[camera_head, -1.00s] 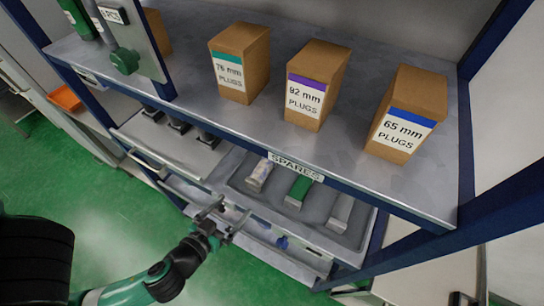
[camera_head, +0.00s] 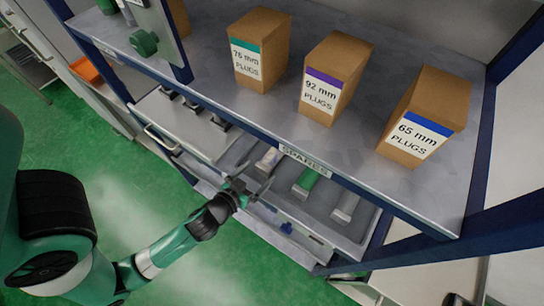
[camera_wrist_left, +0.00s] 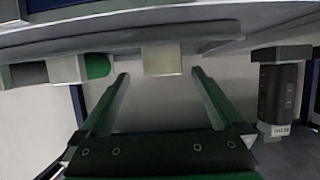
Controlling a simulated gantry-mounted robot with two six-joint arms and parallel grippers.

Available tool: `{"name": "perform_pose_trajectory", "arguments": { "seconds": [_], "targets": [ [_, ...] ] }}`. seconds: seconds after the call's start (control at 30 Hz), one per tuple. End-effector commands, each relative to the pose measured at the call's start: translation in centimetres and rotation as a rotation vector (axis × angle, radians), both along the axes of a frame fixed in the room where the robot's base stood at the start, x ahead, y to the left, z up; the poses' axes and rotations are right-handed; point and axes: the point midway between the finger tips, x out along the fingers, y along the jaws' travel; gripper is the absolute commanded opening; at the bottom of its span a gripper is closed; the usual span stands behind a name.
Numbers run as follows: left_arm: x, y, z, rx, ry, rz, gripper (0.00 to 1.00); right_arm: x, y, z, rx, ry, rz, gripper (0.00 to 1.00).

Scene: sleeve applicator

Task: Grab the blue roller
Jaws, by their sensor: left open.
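My left gripper (camera_head: 252,180) reaches in from the left and is open, at the front edge of the upper drawer, close to a pale cylinder (camera_head: 268,159). In the left wrist view, a pale block-like end (camera_wrist_left: 162,60) shows just beyond and between the open fingertips (camera_wrist_left: 160,76). Nothing is seen between the fingers. A small blue item (camera_head: 287,228), possibly the blue roller, lies low in the lower drawer (camera_head: 315,238); its shape is too small to tell. My right gripper is not in view.
The upper drawer (camera_head: 325,208) also holds a green piece (camera_head: 306,180) and a grey piece (camera_head: 346,207). Above it is a shelf edge labelled SPARES (camera_head: 302,160), with plug boxes (camera_head: 335,78) on top. Green floor (camera_head: 130,190) is open to the left.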

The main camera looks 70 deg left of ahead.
Motion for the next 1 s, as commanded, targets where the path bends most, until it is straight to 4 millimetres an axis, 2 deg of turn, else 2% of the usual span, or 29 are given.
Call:
{"name": "perform_pose_trajectory", "arguments": {
  "seconds": [0.1,0.23,0.5,1.0],
  "targets": [
    [1.3,1.6,-0.7,-0.001,-0.002,0.007,1.00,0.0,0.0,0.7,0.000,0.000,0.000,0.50],
    [2.7,2.4,-1.6,0.001,-0.002,0.004,1.00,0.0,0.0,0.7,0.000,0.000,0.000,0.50],
    [3.1,2.6,-1.8,0.001,-0.001,0.000,0.98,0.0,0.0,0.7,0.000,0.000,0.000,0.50],
    [3.0,2.6,-1.8,0.001,-0.001,0.001,0.08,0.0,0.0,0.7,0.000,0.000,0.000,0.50]
  ]
}}
